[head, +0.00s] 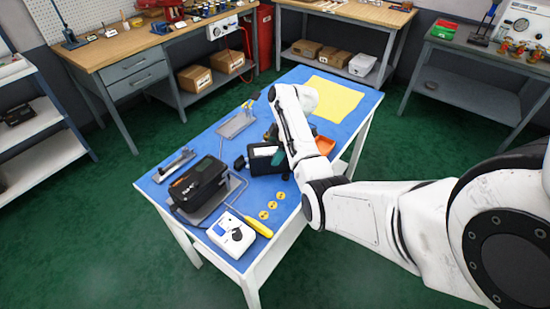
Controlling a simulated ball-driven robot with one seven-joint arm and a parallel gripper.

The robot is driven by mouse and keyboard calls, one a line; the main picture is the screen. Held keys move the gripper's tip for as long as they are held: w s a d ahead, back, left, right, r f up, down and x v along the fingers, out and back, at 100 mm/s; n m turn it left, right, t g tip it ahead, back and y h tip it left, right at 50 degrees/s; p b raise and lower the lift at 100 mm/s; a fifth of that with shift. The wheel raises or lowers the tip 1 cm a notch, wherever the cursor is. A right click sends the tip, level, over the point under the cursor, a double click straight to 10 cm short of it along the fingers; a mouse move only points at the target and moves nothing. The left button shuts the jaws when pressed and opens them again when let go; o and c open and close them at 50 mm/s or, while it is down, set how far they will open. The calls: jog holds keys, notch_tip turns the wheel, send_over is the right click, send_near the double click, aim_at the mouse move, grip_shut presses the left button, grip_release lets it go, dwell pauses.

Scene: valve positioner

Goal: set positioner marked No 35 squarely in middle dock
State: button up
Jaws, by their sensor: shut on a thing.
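A black positioner (200,184) with an orange mark sits on a grey plate at the near left of the blue-topped table. Its lettering is too small to read. A second grey plate (238,124), with a yellow-handled item at its far end, lies farther back. A silver bracket on a flat base (175,166) lies at the left edge. A dark box with a pale top (264,157) stands mid-table, partly behind my arm. I cannot tell which plate is the middle dock. My gripper is hidden behind my white forearm, so its hold cannot be seen.
Near the front are a white device (232,234), a yellow-handled screwdriver (250,224) and several yellow discs (268,214). Dark and green items crowd the table beneath my forearm.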

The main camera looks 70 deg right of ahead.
grip_shut()
jog(key=shift+r, duration=0.15)
jog(key=shift+d+r, duration=0.1)
jog(key=shift+r, duration=0.05)
